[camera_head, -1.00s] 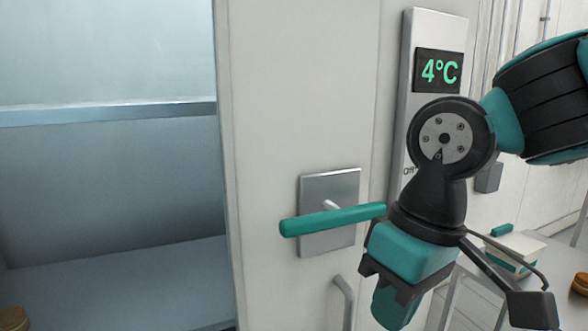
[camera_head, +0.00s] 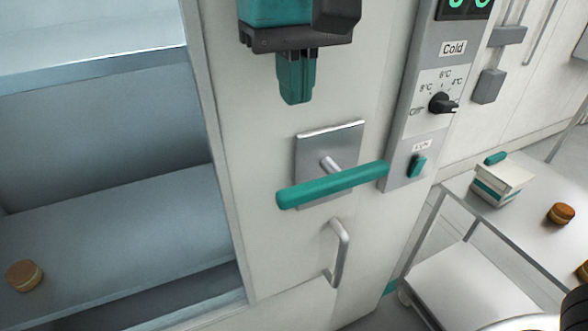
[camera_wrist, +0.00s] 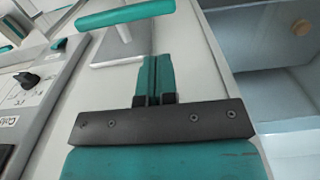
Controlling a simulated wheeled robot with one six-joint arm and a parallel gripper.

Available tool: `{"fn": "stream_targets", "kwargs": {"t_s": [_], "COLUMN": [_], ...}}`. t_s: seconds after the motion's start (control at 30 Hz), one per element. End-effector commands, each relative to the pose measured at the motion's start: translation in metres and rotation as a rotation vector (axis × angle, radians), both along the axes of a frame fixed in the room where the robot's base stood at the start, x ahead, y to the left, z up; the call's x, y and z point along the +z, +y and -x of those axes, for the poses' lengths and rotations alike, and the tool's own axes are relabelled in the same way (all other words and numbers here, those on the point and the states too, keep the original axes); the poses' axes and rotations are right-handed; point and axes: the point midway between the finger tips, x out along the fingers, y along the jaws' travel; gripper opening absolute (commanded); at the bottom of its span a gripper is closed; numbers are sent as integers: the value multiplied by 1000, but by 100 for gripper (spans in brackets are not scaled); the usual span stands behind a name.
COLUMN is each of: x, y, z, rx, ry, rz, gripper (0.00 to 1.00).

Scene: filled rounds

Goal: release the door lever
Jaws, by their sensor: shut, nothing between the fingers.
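The teal door lever (camera_head: 335,185) sits about level on a square metal plate (camera_head: 312,150) on the white door frame. It also shows at the top of the wrist view (camera_wrist: 125,14), in front of its plate (camera_wrist: 112,45). My gripper (camera_head: 295,100) is above the plate and lever in the head view, apart from both. Its teal fingers (camera_wrist: 155,62) are together and hold nothing. No part of my gripper touches the lever.
A silver pull handle (camera_head: 340,252) is below the lever. A grey control panel with a black dial (camera_head: 440,103) and a teal switch (camera_head: 417,166) stands to the right. Shelves on the left hold a round tan item (camera_head: 25,276). A white-and-teal box (camera_head: 502,182) sits on a table (camera_head: 520,222).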

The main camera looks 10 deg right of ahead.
Motion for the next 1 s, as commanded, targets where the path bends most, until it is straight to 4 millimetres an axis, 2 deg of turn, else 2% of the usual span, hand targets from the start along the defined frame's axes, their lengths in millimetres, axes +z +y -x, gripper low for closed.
{"fn": "stream_targets", "kwargs": {"t_s": [0.4, 0.6, 0.8, 1.0], "x": [-84, -114, -127, -128], "y": [0, 0, 1, 1], "z": [1, 1, 1, 1], "rx": [3, 3, 3, 3], "ry": [5, 4, 1, 0], "rz": [5, 3, 1, 0], "gripper": [0, 0, 0, 0]}}
